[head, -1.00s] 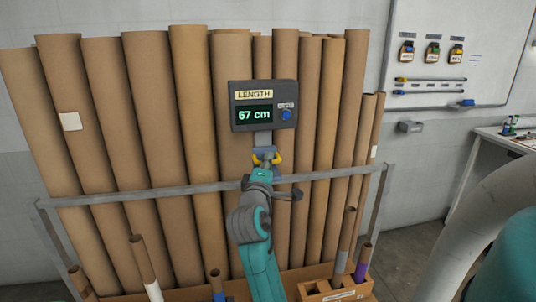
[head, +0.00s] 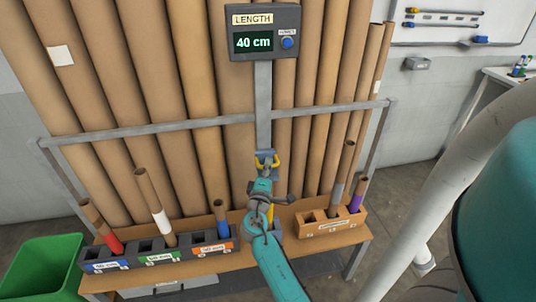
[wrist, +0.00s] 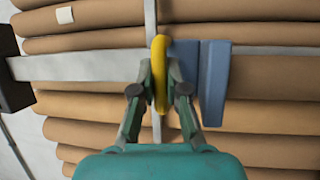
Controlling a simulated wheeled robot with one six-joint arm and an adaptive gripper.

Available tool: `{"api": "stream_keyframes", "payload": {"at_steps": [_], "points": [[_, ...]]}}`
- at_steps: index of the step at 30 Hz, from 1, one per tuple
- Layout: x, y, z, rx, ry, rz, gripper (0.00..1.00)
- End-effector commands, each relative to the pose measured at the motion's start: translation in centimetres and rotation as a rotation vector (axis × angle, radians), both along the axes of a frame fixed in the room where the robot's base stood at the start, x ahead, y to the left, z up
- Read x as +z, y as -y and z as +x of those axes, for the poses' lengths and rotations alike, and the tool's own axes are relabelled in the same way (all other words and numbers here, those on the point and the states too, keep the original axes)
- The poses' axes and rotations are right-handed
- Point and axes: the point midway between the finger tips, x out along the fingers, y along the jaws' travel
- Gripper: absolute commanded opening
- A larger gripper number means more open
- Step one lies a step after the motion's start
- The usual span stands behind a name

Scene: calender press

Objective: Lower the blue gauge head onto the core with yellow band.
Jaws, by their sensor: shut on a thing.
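The blue gauge head (head: 264,154) is on the upright grey rail in the head view, with a yellow handle (head: 276,162). In the wrist view the blue head (wrist: 214,80) is beside the yellow handle (wrist: 160,70). My gripper (wrist: 160,85) is shut on this handle, one finger on each side; it also shows in the head view (head: 265,172). Below the head, a yellow patch (head: 270,214), apparently the core with yellow band, shows behind my arm. Most of this core is hidden, so I cannot see its top end or the gap. The length display (head: 254,42) reads 40 cm.
On the wooden bench (head: 190,262), a labelled rack (head: 106,262) holds cores with red, white and blue bands. A wooden block (head: 312,232) at right holds grey- and purple-banded cores. Tall brown tubes stand behind a metal rail (head: 150,129). A green bin (head: 42,268) is at left.

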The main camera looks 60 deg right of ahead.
Motion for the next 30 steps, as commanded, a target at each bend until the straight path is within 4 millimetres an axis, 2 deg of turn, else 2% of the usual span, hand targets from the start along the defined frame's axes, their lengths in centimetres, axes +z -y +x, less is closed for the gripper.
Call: {"api": "stream_keyframes", "payload": {"at_steps": [3,15,16,17,26,30], "points": [[-0.8,0.0,0.0,0.000,-0.001,0.001,0.00],[-1.5,0.0,0.0,0.000,-0.006,0.008,0.00],[-1.5,0.0,0.0,0.000,-0.006,0.008,0.18],[-1.5,0.0,0.0,0.000,-0.006,0.008,0.25],[-1.6,-0.2,-0.1,0.000,-0.006,0.009,0.25],[-1.8,-1.5,-0.4,0.002,-0.007,0.009,0.25]]}}
